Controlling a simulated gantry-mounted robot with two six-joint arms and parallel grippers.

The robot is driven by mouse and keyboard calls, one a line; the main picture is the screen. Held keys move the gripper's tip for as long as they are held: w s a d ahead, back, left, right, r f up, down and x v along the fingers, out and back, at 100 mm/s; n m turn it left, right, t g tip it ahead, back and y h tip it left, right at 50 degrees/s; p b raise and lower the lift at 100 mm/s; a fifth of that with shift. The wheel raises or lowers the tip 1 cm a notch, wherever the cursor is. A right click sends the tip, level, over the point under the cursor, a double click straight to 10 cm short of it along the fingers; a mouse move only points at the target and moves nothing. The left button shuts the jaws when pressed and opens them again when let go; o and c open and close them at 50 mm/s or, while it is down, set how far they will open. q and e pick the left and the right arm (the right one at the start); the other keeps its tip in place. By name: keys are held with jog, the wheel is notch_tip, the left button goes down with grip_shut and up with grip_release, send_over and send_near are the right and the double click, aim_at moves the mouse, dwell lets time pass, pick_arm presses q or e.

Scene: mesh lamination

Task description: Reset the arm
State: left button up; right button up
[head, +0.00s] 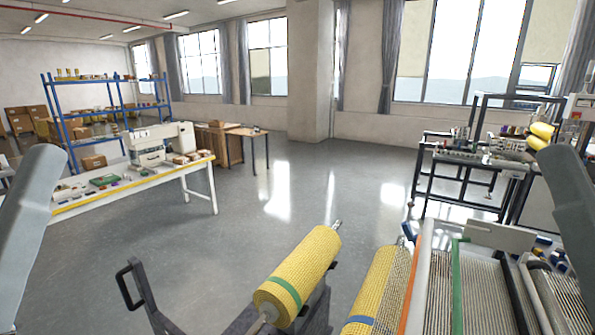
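A grey link of my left arm shows at the left edge of the head view, and a grey link of my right arm shows at the right edge. Neither gripper shows in the head view, so I cannot see their fingers or whether they hold anything. A yellow mesh roll (308,262) with a green band lies tilted on a dark stand (222,322) at the bottom centre. A second yellow mesh roll (376,283) with a blue band lies to its right, on the machine.
The laminating machine (470,290) with rollers fills the bottom right. A white workbench (135,188) with small items stands at left, before a blue shelf (100,105). Another equipment bench (465,165) stands at right. The grey floor (290,185) in the middle is clear.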

pick_arm(q)
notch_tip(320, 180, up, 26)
jog(key=p, duration=2.2)
jog(key=shift+p, duration=0.4)
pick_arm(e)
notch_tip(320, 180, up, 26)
